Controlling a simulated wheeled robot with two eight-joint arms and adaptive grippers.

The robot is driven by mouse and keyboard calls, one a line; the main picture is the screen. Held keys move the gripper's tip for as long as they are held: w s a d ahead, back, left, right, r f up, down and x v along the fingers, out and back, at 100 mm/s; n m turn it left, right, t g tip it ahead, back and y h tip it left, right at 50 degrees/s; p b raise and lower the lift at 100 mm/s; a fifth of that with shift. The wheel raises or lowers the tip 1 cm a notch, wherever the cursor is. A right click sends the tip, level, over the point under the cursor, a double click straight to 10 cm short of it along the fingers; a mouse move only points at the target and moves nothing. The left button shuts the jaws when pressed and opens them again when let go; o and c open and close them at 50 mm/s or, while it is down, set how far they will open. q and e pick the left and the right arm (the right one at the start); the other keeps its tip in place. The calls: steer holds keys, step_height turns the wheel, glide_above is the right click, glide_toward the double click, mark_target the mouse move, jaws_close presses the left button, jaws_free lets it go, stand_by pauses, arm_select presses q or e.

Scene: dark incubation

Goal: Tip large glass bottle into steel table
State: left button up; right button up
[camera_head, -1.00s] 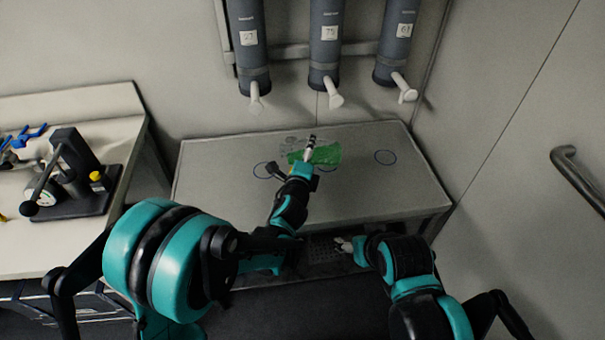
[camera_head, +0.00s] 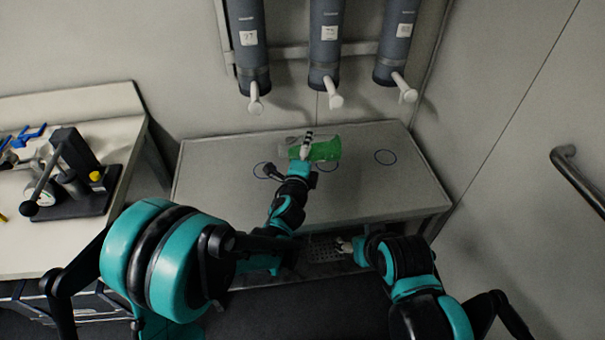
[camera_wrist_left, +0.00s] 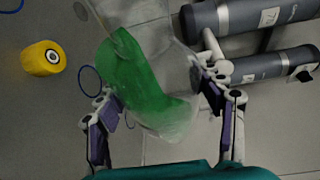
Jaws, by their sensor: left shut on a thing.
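The large glass bottle (camera_head: 328,149) is clear and holds green liquid. It lies tilted nearly on its side over the steel table (camera_head: 215,185), its green part to the right of my left gripper (camera_head: 307,147). Whether it touches the tabletop I cannot tell. In the left wrist view the bottle (camera_wrist_left: 135,75) sits between the two fingers of my left gripper (camera_wrist_left: 160,95), which is shut on it. My right gripper (camera_head: 345,246) is low at the table's front edge, apart from the bottle; its fingers are too small to read.
Three grey cylinders with white spouts (camera_head: 325,60) hang on the wall above the table. A bench with a black device (camera_head: 75,175) stands left. A yellow cylinder (camera_wrist_left: 43,58) shows in the wrist view.

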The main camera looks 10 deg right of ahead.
mark_target(302, 141)
stand_by(0.4)
arm_select(q)
steer(key=shift+a+r+n+t, duration=0.15)
steer(key=shift+r+n+t, duration=0.15)
steer(key=shift+r+n, duration=0.45)
steer(key=shift+a+r+n+t+h, duration=0.25)
steer(key=shift+r+n, duration=0.3)
steer(key=shift+n, duration=0.3)
steer(key=shift+r, duration=0.1)
stand_by(0.5)
steer(key=shift+a+r+n+t, duration=0.3)
steer(key=shift+r+n+t, duration=0.2)
steer(key=shift+n, duration=0.4)
steer(key=shift+a+r+n, duration=0.15)
steer(key=shift+r+n, duration=0.05)
steer(key=shift+n, duration=0.1)
stand_by(2.3)
